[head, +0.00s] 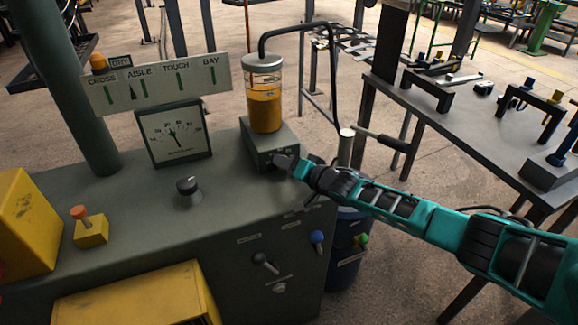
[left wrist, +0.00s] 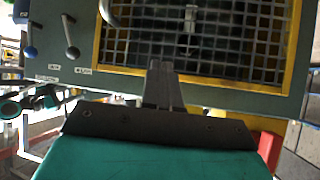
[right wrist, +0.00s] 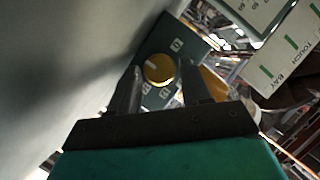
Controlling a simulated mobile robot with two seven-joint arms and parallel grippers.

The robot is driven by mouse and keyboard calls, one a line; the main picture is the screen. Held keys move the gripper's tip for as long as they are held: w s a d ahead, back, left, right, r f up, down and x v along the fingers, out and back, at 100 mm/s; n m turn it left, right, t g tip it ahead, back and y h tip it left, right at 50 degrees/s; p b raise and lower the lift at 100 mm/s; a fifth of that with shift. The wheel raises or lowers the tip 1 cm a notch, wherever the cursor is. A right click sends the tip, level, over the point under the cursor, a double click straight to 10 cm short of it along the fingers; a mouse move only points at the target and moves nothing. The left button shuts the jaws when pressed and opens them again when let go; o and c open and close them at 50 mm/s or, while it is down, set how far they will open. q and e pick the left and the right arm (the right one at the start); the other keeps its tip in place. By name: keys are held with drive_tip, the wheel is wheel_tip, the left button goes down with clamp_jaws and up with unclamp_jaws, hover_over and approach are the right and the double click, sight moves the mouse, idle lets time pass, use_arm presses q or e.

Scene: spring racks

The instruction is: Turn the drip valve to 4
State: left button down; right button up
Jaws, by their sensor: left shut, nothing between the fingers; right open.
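The drip valve is a round yellow knob (right wrist: 158,69) on a dark green plate (right wrist: 188,45) with small white marks around it, in the right wrist view. I cannot read its setting. In the head view it is hidden behind my right gripper (head: 284,163), at the front of the grey box (head: 254,146) under the oil jar. In the right wrist view my right gripper is open, its fingers on either side of the knob; I cannot tell whether they touch it. My left gripper (left wrist: 161,66) is shut and empty in front of a yellow-framed grille (left wrist: 225,70).
The glass jar (head: 264,105) of orange oil stands on the box. A gauge (head: 174,133), a sign board (head: 160,90) and a black knob (head: 188,188) are on the cabinet to the left. A dark workbench (head: 440,115) with fixtures stands right.

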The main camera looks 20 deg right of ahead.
drive_tip(key=shift+c, duration=0.2)
drive_tip(key=c, duration=0.7)
drive_tip(key=shift+a+r+n+h+p, duration=0.15)
drive_tip(key=shift+n+h+p, duration=0.25)
drive_tip(key=shift+p, duration=0.3)
drive_tip(key=shift+n+g+h+p, duration=0.3)
drive_tip(key=shift+n+h+p, duration=0.1)
drive_tip(key=shift+n+p, duration=0.35)
drive_tip(key=shift+a+n+h, duration=0.1)
drive_tip(key=shift+n+h, duration=0.4)
drive_tip(key=shift+n, duration=0.15)
drive_tip(key=shift+n+h, duration=0.4)
drive_tip(key=shift+n, duration=0.1)
drive_tip(key=o, duration=0.7)
